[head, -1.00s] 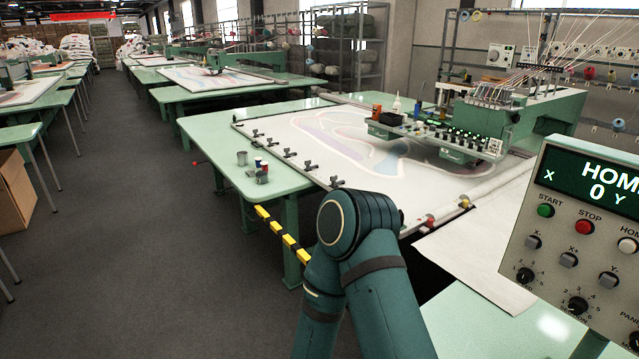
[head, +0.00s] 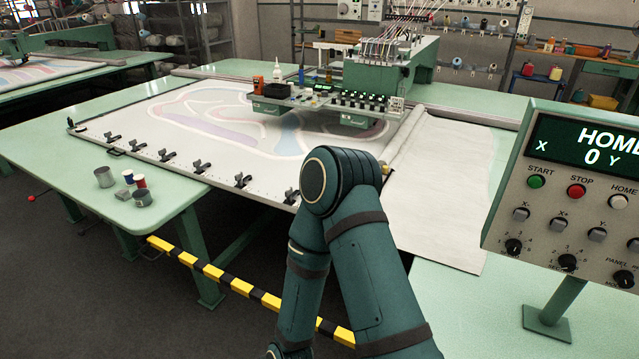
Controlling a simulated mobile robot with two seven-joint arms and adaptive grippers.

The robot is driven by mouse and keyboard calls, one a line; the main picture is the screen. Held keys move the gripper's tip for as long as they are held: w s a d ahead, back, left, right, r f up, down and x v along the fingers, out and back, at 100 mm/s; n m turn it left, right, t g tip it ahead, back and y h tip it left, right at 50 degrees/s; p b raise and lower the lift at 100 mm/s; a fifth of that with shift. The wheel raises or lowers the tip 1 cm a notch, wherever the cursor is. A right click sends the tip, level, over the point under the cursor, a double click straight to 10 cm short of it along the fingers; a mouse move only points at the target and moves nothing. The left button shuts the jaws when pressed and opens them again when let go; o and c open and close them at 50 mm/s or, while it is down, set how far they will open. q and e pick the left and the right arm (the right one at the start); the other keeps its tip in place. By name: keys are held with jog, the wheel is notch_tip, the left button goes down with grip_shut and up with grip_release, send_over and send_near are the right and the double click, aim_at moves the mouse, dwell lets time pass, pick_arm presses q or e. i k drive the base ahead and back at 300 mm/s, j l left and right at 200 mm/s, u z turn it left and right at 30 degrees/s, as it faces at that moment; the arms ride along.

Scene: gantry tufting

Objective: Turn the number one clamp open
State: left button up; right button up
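Several dark clamps sit in a row along the near edge of the white fabric frame (head: 140,122) on the green table. The leftmost clamp (head: 113,137) is near the frame's left corner, and another clamp (head: 242,181) is toward the right end. I cannot read any numbers on them, and their lever positions are too small to tell. An arm of mine, dark teal, rises at the lower middle and overlaps the right end of the frame edge. Neither gripper shows in the head view.
Metal cups (head: 104,176) and small spools (head: 139,180) stand on the table's left corner. A yellow-black bar (head: 238,286) runs below the near edge. A control panel (head: 578,195) stands at the right. The tufting head (head: 385,75) is at the back. Open floor lies at lower left.

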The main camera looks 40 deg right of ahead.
aim_at(290, 196)
jog(key=i+j+z, duration=0.1)
jog(key=z, duration=0.3)
jog(key=i+j+z, duration=0.2)
jog(key=z, duration=0.2)
jog(key=i+j+z, duration=0.2)
jog(key=z, duration=0.25)
jog(key=i+j, duration=0.05)
